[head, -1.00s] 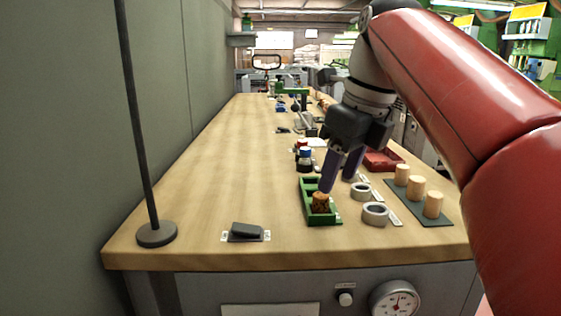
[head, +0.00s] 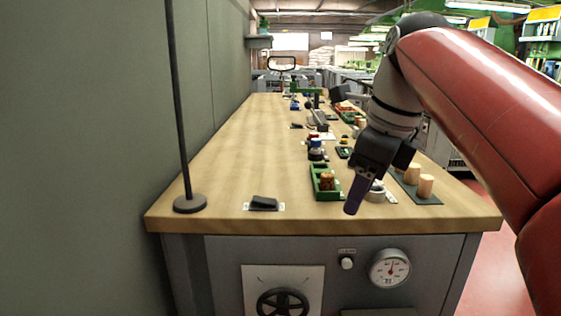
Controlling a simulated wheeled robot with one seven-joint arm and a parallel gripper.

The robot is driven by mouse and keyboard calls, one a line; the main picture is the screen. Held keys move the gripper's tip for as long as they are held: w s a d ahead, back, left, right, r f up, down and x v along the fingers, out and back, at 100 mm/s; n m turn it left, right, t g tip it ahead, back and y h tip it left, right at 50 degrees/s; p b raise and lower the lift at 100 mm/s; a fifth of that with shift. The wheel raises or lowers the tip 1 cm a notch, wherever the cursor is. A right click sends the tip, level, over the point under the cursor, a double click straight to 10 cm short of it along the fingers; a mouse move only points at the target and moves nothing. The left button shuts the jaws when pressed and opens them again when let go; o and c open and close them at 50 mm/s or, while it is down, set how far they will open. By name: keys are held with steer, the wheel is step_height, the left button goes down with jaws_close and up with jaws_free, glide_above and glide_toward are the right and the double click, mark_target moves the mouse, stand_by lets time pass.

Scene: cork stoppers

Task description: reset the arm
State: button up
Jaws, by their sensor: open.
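A brown cork stopper (head: 327,182) sits in the front part of the green tray, apart from the fingers. A white ring (head: 375,194) stands just behind the gripper, partly hidden by it.
Pale wooden cylinders (head: 425,187) stand on a dark mat (head: 428,199) at the right. A dark block (head: 264,201) lies near the front edge. A thin pole (head: 180,120) on a round base stands at the left. The left half of the wooden bench top (head: 245,150) is mostly clear.

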steer(key=s+d+f+n+t+h, duration=0.1)
steer(key=s+f+n, duration=0.5)
steer(key=f+n, duration=0.6)
steer(key=s+d+f+n+t+h, duration=0.1)
steer(key=s+f+n, duration=0.5)
steer(key=f+n, duration=0.6)
steer(key=shift+s+d+t, duration=0.4)
steer(key=shift+d, duration=0.15)
